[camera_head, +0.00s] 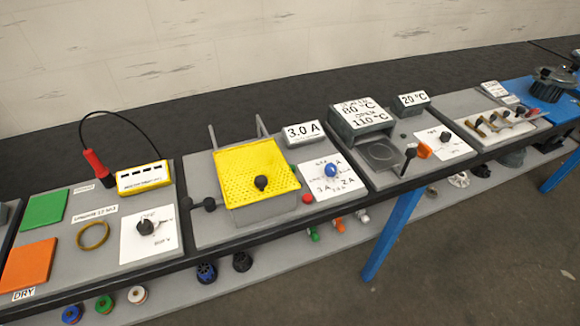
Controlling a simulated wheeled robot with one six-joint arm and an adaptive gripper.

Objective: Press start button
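No label that I can read as "start" shows in the head view. A small red button (307,198) sits on the grey station in the middle, at the right front corner of a yellow perforated cover (240,165). A round blue knob (331,170) stands right of it on a white dial plate (318,187) with "3 A" and "2 A" marks. A "3.0 A" sign (305,133) stands behind the plate. I cannot tell which part is the start button. My gripper is not in view.
Left are a red-handled tool (95,162), a yellow block (143,178), and green (45,209) and orange (28,266) pads. Right is a station with an "80 °C / 110 °C" box (361,118). A lower shelf (270,270) holds small parts. Floor (480,240) in front right is clear.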

